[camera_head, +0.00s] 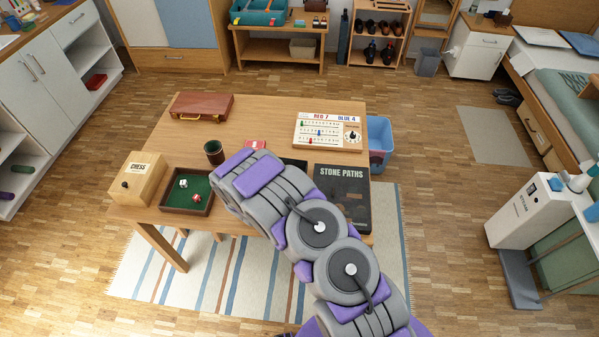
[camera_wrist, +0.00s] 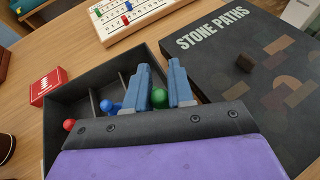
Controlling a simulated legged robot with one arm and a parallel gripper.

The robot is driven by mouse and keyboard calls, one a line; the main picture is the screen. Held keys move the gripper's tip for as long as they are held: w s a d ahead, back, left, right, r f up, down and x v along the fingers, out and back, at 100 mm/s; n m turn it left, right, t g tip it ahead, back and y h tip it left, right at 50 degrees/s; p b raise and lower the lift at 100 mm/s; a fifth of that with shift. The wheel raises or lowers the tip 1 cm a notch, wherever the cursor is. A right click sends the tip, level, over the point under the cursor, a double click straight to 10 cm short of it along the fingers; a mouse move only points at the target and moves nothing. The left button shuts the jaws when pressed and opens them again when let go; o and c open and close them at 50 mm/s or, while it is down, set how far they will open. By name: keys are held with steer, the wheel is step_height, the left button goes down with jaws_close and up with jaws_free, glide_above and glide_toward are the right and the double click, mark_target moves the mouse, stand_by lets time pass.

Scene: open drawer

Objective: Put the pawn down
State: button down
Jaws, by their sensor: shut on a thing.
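In the wrist view, my gripper (camera_wrist: 162,78) is shut on a green pawn (camera_wrist: 160,97); only its round head shows between the blue-grey fingers. The fingers are over a black compartmented tray (camera_wrist: 62,100). A blue pawn (camera_wrist: 106,105) and a red pawn (camera_wrist: 69,124) show to the left of the fingers, partly hidden by the gripper body. I cannot tell whether the green pawn touches the tray floor. In the head view, my arm hides the gripper and most of the tray (camera_head: 295,163).
A scoreboard (camera_head: 328,130) is behind. A red card box (camera_wrist: 45,86), dice tray (camera_head: 188,202), cup (camera_head: 214,152) and chess box (camera_head: 138,182) are leftward.

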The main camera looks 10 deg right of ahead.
steer(key=w, duration=0.5)
steer(key=shift+d+f, duration=0.35)
steer(key=shift+f, duration=0.05)
steer(key=shift+w+a+b, duration=0.2)
steer(key=shift+w+b, duration=0.1)
steer(key=shift+w, duration=0.2)
steer(key=shift+w+d, duration=0.15)
steer(key=shift+w, duration=0.1)
steer(key=f, duration=0.2)
steer(key=d+f+b, duration=0.1)
steer(key=shift+s, duration=0.35)
steer(key=shift+s+f, duration=0.25)
steer(key=shift+f, duration=0.05)
steer(key=shift+w+a+f, duration=0.1)
steer(key=shift+w+f, duration=0.15)
steer(key=shift+f, duration=0.15)
steer(key=shift+w+f, duration=0.15)
steer(key=shift+w, duration=0.15)
steer(key=shift+s+r, duration=0.1)
steer(key=shift+r, duration=0.1)
steer(key=shift+f, duration=0.2)
steer(key=c, duration=1)
jaws_free()
steer(key=shift+a, duration=0.1)
steer(key=shift+r, duration=0.2)
